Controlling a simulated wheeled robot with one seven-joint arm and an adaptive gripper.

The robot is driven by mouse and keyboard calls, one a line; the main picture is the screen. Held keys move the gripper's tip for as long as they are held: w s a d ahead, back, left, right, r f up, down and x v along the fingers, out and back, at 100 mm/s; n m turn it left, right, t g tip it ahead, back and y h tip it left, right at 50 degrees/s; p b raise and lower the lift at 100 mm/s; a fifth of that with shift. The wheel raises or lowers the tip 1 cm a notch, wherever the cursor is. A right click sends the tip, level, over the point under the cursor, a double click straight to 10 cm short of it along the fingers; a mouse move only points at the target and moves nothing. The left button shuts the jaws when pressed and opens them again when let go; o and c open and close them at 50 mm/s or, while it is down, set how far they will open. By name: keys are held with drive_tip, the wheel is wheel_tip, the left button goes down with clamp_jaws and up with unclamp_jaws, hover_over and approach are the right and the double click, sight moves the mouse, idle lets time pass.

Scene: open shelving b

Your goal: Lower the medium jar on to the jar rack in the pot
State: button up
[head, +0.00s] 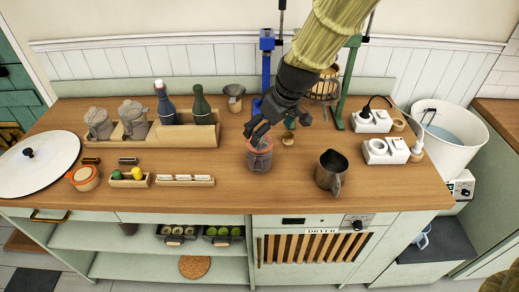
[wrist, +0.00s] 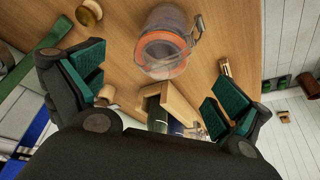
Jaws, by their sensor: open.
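A clear glass jar with an orange-red seal ring and a wire clip, which looks like the medium jar (head: 259,157), stands on the wooden counter near its middle. In the wrist view the jar (wrist: 163,48) lies at the top, beyond my fingertips. My gripper (head: 260,131) is open and empty, at the jar's upper part in the head view; whether it touches cannot be told. Its green-padded fingers (wrist: 155,88) are spread wide. The white pot (head: 462,148) stands at the far right with bluish water in it. The jar rack cannot be made out.
A steel pitcher (head: 331,173) stands right of the jar, with white socket boxes (head: 387,151) and a cable beyond. A wooden bottle crate (head: 178,135) is behind left. A smaller orange-ringed jar (head: 84,178) and a white lid (head: 38,165) are far left.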

sight(262, 141)
drive_tip(key=shift+x, duration=0.8)
drive_tip(key=f, duration=0.2)
drive_tip(key=shift+w+f+p, duration=0.25)
drive_tip(key=shift+w+p, duration=0.15)
drive_tip(key=shift+s+a+p+x, duration=0.15)
drive_tip(key=shift+p+x, duration=0.3)
drive_tip(key=shift+x, duration=0.4)
drive_tip(key=shift+s+a+p+x, duration=0.15)
drive_tip(key=shift+p+x, duration=0.3)
drive_tip(key=shift+x, duration=1.6)
drive_tip(key=shift+d, duration=0.1)
drive_tip(key=c, duration=1.6)
drive_tip(key=shift+w+r, duration=0.1)
drive_tip(key=shift+c, duration=1.3)
drive_tip(key=shift+r, duration=0.2)
